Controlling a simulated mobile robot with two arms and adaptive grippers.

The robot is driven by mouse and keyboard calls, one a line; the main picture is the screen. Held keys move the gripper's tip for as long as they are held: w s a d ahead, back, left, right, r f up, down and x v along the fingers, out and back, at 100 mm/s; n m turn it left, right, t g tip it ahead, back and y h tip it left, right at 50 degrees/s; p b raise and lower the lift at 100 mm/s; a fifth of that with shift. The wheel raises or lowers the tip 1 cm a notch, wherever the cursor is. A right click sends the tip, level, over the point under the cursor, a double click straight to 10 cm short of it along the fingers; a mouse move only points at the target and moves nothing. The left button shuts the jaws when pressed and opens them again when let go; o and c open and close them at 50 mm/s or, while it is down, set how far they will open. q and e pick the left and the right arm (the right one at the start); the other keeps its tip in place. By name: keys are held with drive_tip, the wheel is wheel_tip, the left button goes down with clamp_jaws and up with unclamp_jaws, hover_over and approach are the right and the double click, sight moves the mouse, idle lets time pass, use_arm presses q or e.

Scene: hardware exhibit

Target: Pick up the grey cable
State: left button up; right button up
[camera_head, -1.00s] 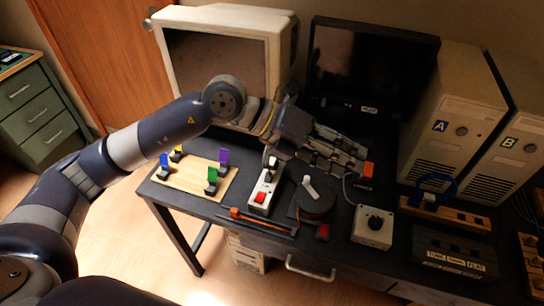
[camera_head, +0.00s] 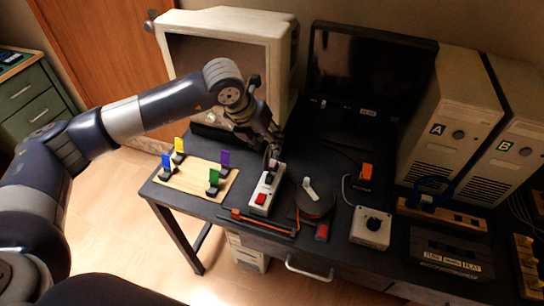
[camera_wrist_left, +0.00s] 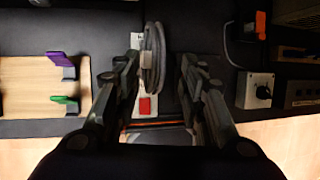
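The grey cable (camera_wrist_left: 152,60) is a coiled loop with a light band around it, standing over the white power strip (camera_wrist_left: 144,110) in the left wrist view. It shows dark and small at the strip's far end in the head view (camera_head: 270,158). My left gripper (camera_head: 268,142) points down over it. In the left wrist view, my left gripper (camera_wrist_left: 160,68) is open, with one finger on each side of the cable, which lies closer to the left finger. I cannot tell whether that finger touches it. My right gripper is in neither view.
A wooden board (camera_head: 207,185) with coloured tabs lies left of the strip. A dark round reel (camera_head: 316,200) and a white knob box (camera_head: 371,227) lie right. An old monitor (camera_head: 225,55) and a flat screen (camera_head: 368,70) stand behind. PC towers (camera_head: 446,125) are at right.

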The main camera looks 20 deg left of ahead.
use_arm(q)
drive_tip(key=p+x, duration=0.1)
drive_tip(key=x, duration=0.3)
drive_tip(key=shift+w+a+f, duration=0.1)
drive_tip(key=shift+w+a, duration=0.05)
clamp_jaws()
drive_tip(key=shift+r, duration=0.2)
